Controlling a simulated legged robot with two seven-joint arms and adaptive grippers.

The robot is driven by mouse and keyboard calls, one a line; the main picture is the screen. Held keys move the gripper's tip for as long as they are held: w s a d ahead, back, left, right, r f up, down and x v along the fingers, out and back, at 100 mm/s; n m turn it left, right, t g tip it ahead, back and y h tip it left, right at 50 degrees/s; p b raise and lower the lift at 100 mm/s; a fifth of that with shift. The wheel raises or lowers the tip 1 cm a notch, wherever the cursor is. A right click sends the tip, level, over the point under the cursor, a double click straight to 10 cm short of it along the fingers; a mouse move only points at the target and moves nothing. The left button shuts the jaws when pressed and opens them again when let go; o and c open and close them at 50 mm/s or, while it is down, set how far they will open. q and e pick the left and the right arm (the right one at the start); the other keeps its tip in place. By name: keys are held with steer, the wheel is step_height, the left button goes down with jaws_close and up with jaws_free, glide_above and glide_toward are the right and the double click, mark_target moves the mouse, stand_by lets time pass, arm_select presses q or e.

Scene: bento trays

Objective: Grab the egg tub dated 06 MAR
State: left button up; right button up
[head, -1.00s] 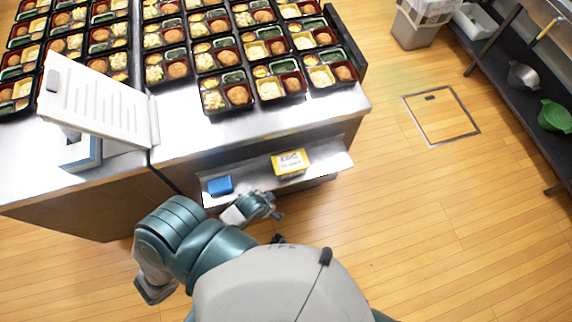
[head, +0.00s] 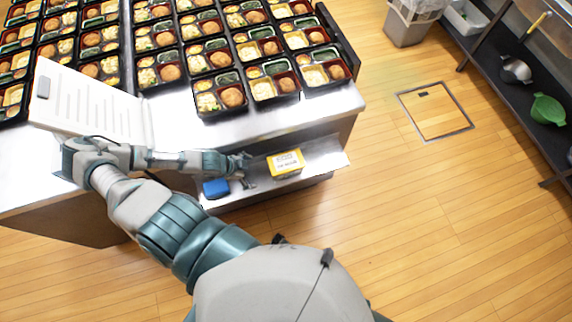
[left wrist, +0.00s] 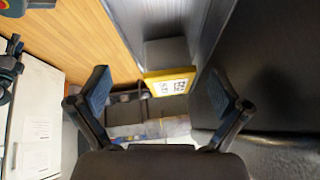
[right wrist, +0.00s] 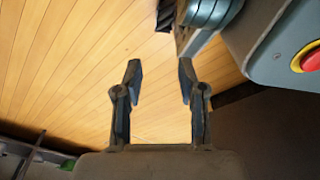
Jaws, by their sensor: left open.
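A yellow tub with a white printed label (head: 286,163) sits on the low metal shelf at the front of the counter; its date is too small to read. In the left wrist view the yellow tub (left wrist: 170,81) shows ahead, between and beyond the fingertips. My left gripper (head: 246,170) is open and empty, just left of the tub and apart from it. The left wrist view shows its two fingers (left wrist: 157,92) spread wide. My right gripper (right wrist: 158,82) is open and empty over the wood floor, and is not seen in the head view.
A blue box (head: 216,188) lies on the shelf (head: 322,158) left of the tub, close below my left gripper. The counter (head: 290,113) above holds many bento trays (head: 222,95). A white lidded unit (head: 85,100) stands at left.

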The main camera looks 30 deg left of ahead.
mark_target(285, 162)
arm_select(q)
steer(key=w+d, duration=0.2)
steer(key=w, duration=0.1)
steer(key=w+d+b, duration=0.1)
steer(key=w, duration=0.1)
steer(key=w+d, duration=0.2)
steer(key=w, duration=0.1)
steer(key=shift+w+d+f, duration=0.1)
steer(key=shift+w+d, duration=0.2)
steer(key=shift+d, duration=0.05)
steer(key=shift+w+d+b, duration=0.3)
steer(key=shift+w, duration=0.1)
steer(key=b+x, duration=0.1)
steer(key=x, duration=0.3)
steer(key=shift+w+d+f, duration=0.15)
steer(key=shift+d+f, duration=0.05)
steer(key=shift+f, duration=0.05)
steer(key=shift+w+f, duration=0.1)
steer(key=shift+f, duration=0.05)
steer(key=c, duration=1.1)
arm_select(e)
steer(key=w+r, duration=0.5)
steer(key=shift+a+r, duration=0.35)
steer(key=shift+a, duration=0.1)
